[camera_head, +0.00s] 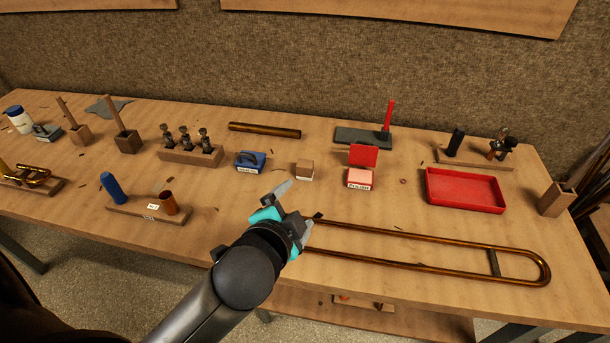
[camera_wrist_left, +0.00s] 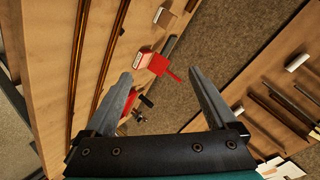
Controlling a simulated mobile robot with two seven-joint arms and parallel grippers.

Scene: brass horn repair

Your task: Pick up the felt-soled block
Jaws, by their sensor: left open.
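The felt-soled block (camera_head: 305,171) is a small brown wooden block with a pale layer at its base. It stands on the bench near the middle of the head view. In the left wrist view what looks like the same block (camera_wrist_left: 163,17) is at the top, beyond the fingertips. My left gripper (camera_head: 301,205) is open and empty, in front of the block in the head view and apart from it. Its two spread fingers also show in the left wrist view (camera_wrist_left: 160,76). My right gripper is in neither view.
A long brass slide (camera_head: 430,236) lies along the front. A red tray (camera_head: 465,190) is further right. Bare bench surrounds the block.

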